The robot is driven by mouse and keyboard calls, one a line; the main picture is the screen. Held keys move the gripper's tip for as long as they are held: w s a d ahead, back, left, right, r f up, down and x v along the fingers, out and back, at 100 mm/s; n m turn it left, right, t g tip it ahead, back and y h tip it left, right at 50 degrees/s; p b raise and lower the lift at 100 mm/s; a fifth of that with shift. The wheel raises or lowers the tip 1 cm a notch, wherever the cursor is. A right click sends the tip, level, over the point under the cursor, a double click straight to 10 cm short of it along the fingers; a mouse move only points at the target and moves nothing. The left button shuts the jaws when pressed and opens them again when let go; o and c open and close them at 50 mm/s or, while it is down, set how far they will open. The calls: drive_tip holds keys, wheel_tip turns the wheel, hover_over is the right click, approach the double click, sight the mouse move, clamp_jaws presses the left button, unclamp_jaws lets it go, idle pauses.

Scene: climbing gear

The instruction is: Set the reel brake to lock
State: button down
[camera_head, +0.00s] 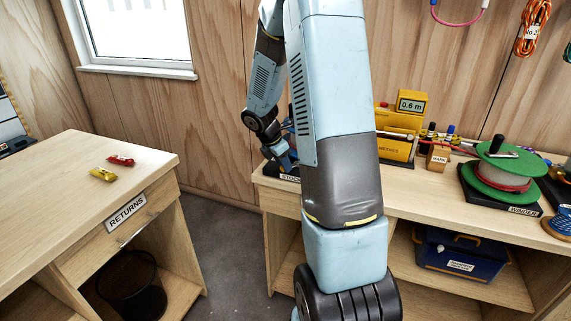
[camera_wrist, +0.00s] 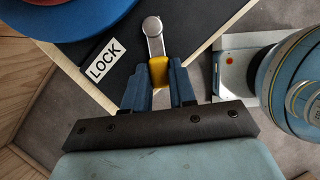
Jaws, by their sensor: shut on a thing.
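In the wrist view the reel brake (camera_wrist: 154,40) is a short metal lever on a round pivot, with a yellow grip at its end. My gripper (camera_wrist: 158,80) is shut on the yellow grip (camera_wrist: 158,68). A white LOCK label (camera_wrist: 104,60) lies on the dark base plate to the left of the lever. The lever points toward my gripper, to the right of the label. Part of a blue and red reel (camera_wrist: 85,15) shows at the top left. In the head view my gripper (camera_head: 284,158) is at the left end of the bench, and my arm hides the reel and lever.
The bench (camera_head: 455,190) also holds a yellow meter reading 0.6 m (camera_head: 411,102), a green winder (camera_head: 503,165) and markers (camera_head: 440,133). A RETURNS counter (camera_head: 70,180) with two small packets (camera_head: 112,168) stands at left. Open floor lies between.

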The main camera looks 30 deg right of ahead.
drive_tip(key=shift+w+m+g, duration=0.4)
drive_tip(key=shift+w+m, duration=0.3)
drive_tip(key=shift+m, duration=0.5)
drive_tip(key=c, duration=0.9)
unclamp_jaws()
drive_tip(key=shift+r, duration=0.1)
drive_tip(key=v, duration=1.3)
drive_tip(key=shift+a+r, duration=0.2)
drive_tip(key=shift+r, duration=0.05)
